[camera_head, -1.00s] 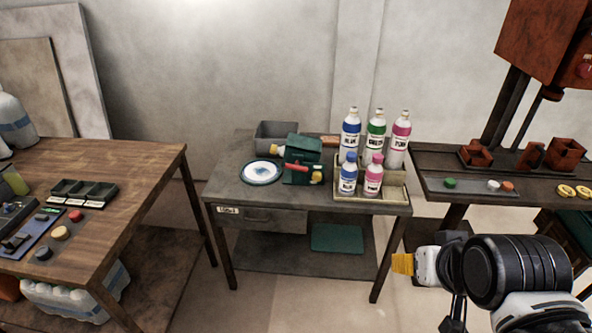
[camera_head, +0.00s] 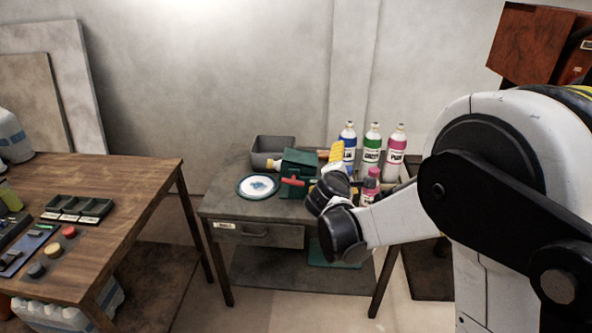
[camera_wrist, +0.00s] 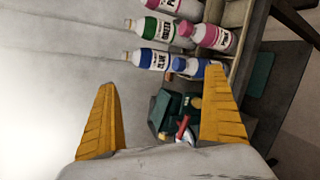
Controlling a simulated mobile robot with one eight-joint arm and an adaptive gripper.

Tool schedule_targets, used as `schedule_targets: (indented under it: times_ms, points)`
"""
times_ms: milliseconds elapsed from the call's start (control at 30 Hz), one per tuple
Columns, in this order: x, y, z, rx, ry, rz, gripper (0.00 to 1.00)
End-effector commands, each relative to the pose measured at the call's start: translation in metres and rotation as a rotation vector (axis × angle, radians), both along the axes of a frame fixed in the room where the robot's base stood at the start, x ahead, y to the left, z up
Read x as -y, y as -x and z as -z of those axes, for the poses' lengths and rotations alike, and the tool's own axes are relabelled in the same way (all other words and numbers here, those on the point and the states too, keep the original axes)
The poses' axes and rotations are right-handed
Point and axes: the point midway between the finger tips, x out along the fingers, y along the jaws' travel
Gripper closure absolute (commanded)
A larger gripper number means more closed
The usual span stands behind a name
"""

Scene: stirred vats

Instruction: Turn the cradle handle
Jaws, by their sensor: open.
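The green cradle (camera_head: 298,165) stands on the grey middle table (camera_head: 222,207). Its red handle (camera_head: 292,182) faces the front and lies roughly level. In the wrist view the cradle (camera_wrist: 170,104) and the red handle (camera_wrist: 182,127) show between my fingers, beyond them. My gripper (camera_wrist: 160,115) has two yellow fingers, spread apart with nothing between the tips. In the head view the yellow fingers (camera_head: 336,153) are up in front of the blue bottle, right of the cradle. They look clear of the handle.
A white dish (camera_head: 257,186) sits left of the cradle, and a grey bin (camera_head: 272,151) behind it. Several bottles, including a green-labelled one (camera_head: 372,145), stand close to the right. A wooden table (camera_head: 110,200) is at left, with a floor gap between.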

Motion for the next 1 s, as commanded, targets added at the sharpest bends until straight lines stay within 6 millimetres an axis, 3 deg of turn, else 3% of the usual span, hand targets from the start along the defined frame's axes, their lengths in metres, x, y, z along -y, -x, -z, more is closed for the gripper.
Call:
schedule_targets:
  times_ms: [100, 200, 433, 567, 700, 1000]
  points:
    - [-0.044, -0.029, 0.037, 0.035, 0.244, -0.119, 0.0]
    - [-0.08, -0.043, 0.072, 0.069, 0.46, -0.211, 0.0]
    - [-0.143, -0.042, 0.142, 0.14, 0.851, -0.351, 0.0]
    - [-0.159, -0.036, 0.162, 0.16, 0.96, -0.382, 0.0]
    - [-0.163, -0.041, 0.168, 0.166, 0.994, -0.39, 0.0]
    - [-0.16, -0.096, 0.17, 0.165, 0.99, -0.387, 0.0]
